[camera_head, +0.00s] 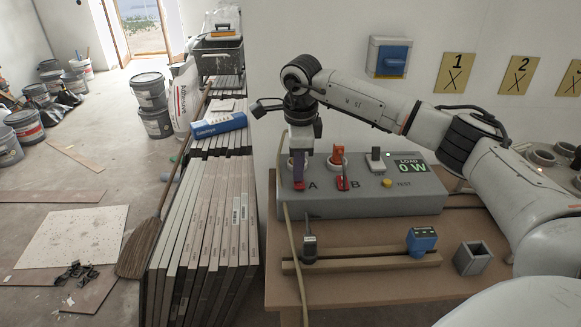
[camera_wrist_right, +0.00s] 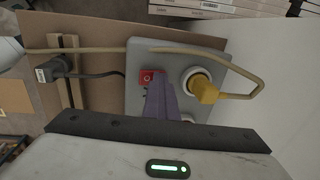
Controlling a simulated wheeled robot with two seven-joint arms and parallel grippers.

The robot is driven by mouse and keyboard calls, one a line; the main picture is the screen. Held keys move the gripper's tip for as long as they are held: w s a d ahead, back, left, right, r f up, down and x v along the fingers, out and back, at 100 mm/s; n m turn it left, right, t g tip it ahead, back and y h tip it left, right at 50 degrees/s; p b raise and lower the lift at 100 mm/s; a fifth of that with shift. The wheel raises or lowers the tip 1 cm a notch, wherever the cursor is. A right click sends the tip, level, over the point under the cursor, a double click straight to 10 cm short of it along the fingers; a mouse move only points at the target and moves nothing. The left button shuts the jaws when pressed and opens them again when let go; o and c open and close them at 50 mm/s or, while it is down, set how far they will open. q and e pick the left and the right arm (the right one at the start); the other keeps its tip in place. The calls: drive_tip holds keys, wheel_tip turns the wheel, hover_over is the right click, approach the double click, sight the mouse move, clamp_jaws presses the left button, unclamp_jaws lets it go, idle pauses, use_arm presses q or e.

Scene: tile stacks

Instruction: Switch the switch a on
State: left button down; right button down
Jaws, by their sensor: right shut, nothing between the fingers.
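The grey control box (camera_head: 430,200) stands on the brown table, with switches labelled A and B. Switch A (camera_head: 299,186) is a red rocker at the left, largely covered by my right gripper. It also shows as a red square in the right wrist view (camera_wrist_right: 147,76). My right gripper (camera_head: 299,180) points down at switch A from above, its purple fingers shut and empty. In the wrist view the fingertips (camera_wrist_right: 155,76) overlap the edge of the red rocker; I cannot tell whether they touch it. The display (camera_head: 410,168) reads "LOAD 0 W". My left gripper is not in view.
A wooden rail (camera_head: 365,257) and a blue device (camera_head: 421,241) are in front. Tile stacks (camera_head: 205,215) stand left.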

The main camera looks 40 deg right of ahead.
sight(299, 185)
drive_tip(key=shift+s+a+f, duration=0.1)
drive_tip(key=shift+s+a, duration=0.1)
drive_tip(key=shift+s, duration=0.25)
drive_tip(key=shift+s+a+f, duration=0.1)
drive_tip(key=shift+s+a, duration=0.1)
drive_tip(key=shift+s, duration=0.2)
use_arm(q)
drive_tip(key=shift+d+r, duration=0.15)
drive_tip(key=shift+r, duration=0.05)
drive_tip(key=shift+p, duration=0.3)
use_arm(e)
drive_tip(key=shift+r, duration=0.1)
